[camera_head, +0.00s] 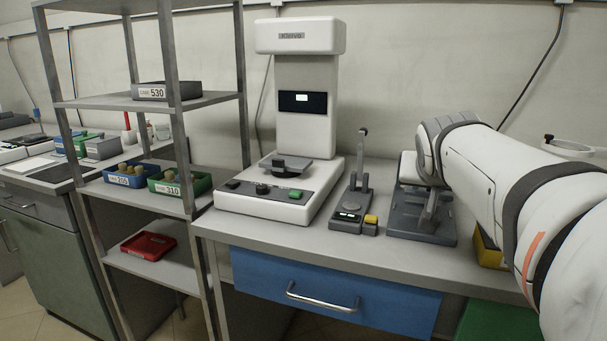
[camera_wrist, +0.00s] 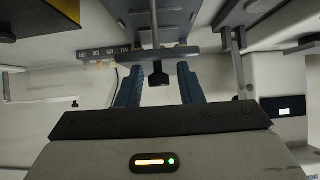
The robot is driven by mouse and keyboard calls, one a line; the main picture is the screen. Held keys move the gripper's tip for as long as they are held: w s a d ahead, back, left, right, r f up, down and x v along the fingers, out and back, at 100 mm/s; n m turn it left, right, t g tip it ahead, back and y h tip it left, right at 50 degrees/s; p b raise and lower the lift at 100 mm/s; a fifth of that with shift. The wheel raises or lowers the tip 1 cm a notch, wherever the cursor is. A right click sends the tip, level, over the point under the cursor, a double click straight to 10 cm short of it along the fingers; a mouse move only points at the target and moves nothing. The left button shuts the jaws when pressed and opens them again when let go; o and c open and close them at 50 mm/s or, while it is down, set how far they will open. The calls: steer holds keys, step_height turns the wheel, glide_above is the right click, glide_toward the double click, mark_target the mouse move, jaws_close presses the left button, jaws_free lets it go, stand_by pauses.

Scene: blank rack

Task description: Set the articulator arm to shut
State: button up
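The articulator, as far as I can tell, is the dark grey device (camera_head: 422,229) on the bench, partly hidden behind my arm in the head view. In the wrist view, a thin rod with a black knob (camera_wrist: 158,78) lies in the picture between my gripper's two blue-grey fingers (camera_wrist: 160,72). The fingers are apart, with a gap on both sides of the knob; I cannot tell the knob's depth relative to them. My gripper is hidden in the head view. The exact angle of the articulator arm cannot be told.
A smaller device with a raised lever (camera_head: 359,165) and a yellow button stands just left of the articulator. Left of it is a white machine (camera_head: 307,110) with a screen. A shelf rack (camera_head: 215,100) with bins is farther left. A blue drawer (camera_head: 330,298) is below the bench.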

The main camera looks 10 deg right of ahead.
step_height(320, 180, up, 10)
steer(key=p, duration=0.4)
steer(key=shift+p, duration=0.3)
